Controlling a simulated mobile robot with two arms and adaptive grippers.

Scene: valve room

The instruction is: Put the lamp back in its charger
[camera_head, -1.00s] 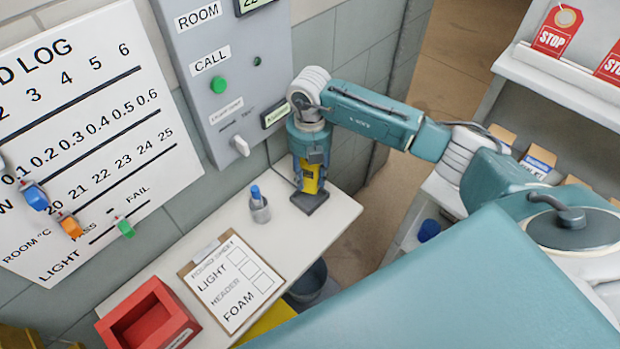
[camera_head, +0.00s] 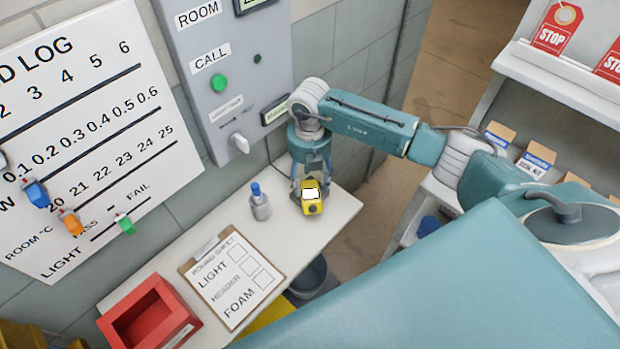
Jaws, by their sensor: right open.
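The lamp (camera_head: 313,207) is small and yellow, with a bright white face towards me. It is at the back right of the white bench, below my right gripper (camera_head: 311,187). The gripper points down and is open, with one finger on each side of the lamp. The charger, a flat dark base, is mostly hidden behind the lamp and fingers. I cannot tell whether the lamp is seated in it or tipped in front of it. My left gripper is not in view.
A grey bottle with a blue cap (camera_head: 260,203) stands close left of the lamp. A clipboard (camera_head: 233,280) and a red bin (camera_head: 149,318) lie further left on the bench (camera_head: 338,222). A grey wall panel (camera_head: 222,110) rises behind. A shelf (camera_head: 570,75) is at the right.

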